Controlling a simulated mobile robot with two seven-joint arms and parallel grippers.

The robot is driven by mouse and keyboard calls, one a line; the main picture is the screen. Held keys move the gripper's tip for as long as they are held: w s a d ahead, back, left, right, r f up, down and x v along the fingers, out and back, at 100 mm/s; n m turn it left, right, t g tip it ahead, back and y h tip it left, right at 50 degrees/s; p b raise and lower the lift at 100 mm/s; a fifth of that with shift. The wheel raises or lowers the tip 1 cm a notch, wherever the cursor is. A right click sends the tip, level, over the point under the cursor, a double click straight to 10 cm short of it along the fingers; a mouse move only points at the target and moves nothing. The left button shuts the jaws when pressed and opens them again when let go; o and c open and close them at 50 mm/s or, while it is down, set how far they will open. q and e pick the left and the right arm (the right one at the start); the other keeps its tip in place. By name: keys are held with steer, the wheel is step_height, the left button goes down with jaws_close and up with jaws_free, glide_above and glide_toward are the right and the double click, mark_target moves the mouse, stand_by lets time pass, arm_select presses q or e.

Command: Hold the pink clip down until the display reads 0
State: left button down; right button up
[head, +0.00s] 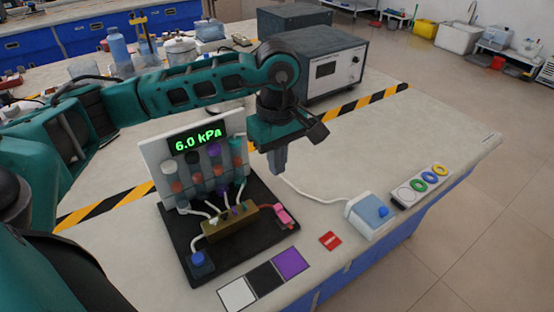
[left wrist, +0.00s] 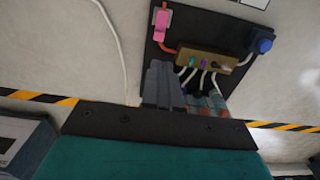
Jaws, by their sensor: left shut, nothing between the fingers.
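The pink clip (head: 285,214) sits at the right side of the black base (head: 177,231), on a red tube beside the brass block (head: 230,223). In the left wrist view the clip (left wrist: 162,26) is near the top, beyond the fingertips and apart from them. The display (head: 198,139) on the white panel reads 6.0 kPa in green. My left gripper (head: 278,172) is shut and empty, pointing down above the table, behind and above the clip; its fingers (left wrist: 158,70) also show in the left wrist view. My right gripper is not in view.
A blue-topped white box (head: 372,214) with a white cable stands right of the base. A tray of coloured rings (head: 422,185), a red tile (head: 330,240) and coloured squares (head: 265,277) lie near the front edge. A grey instrument (head: 325,74) stands behind my gripper.

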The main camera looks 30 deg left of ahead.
mark_target(277, 206)
arm_select(q)
step_height(277, 206, down, 11)
steer(key=shift+r, duration=0.1)
stand_by(0.4)
